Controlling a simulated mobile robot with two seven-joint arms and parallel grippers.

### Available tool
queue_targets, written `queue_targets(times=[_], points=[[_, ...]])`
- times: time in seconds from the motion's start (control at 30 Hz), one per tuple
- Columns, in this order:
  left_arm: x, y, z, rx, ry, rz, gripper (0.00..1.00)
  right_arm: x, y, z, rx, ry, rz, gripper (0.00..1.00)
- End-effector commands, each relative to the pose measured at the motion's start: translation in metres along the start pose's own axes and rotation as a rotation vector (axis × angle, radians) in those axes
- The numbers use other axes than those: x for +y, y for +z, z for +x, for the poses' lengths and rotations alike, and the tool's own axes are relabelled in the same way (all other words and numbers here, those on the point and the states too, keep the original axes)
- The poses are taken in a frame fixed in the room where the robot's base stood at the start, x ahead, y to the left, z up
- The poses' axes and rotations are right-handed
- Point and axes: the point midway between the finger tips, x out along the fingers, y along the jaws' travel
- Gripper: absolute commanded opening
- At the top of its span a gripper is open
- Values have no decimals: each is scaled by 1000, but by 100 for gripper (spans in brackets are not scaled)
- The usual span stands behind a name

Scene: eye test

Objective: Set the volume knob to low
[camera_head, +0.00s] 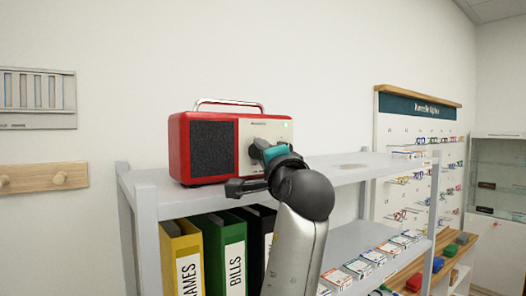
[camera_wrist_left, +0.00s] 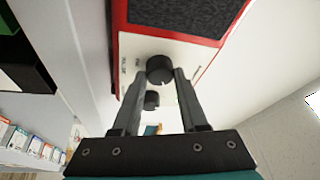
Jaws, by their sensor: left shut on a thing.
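A red radio (camera_head: 205,122) with a dark speaker grille and a cream front panel stands on the top shelf. My left gripper (camera_head: 262,151) is at the panel, and its arm hides the lower part. In the left wrist view the radio (camera_wrist_left: 190,45) is steeply tilted. There my left gripper (camera_wrist_left: 160,73) has its fingertips on both sides of a round black knob (camera_wrist_left: 159,66), shut on it. A second black knob (camera_wrist_left: 151,100) shows between the fingers. Small print beside the knobs is too blurred to read surely, so I cannot tell which is the volume knob. My right gripper is not in view.
The grey shelf unit (camera_head: 150,200) holds yellow, green and black binders (camera_head: 226,255) below the radio. Small boxes (camera_head: 357,268) lie on its lower shelf. The top shelf is clear right of my arm. A pegboard display (camera_head: 418,135) stands behind at right.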

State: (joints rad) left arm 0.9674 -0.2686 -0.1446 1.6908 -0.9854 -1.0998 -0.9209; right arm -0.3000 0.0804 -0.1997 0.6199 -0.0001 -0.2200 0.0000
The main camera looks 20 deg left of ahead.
Motion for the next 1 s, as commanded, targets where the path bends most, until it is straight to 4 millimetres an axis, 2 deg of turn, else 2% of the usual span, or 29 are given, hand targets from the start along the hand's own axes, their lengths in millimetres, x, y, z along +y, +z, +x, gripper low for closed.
queue_targets(times=[0.3,0.33,0.57,1.0], points=[[0,0,0,0,-1,2,0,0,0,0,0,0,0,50],[0,0,0,-1,-1,2,45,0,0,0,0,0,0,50],[0,0,0,-1,-1,1,71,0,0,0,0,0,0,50],[1,1,3,0,0,1,73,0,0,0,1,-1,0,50]])
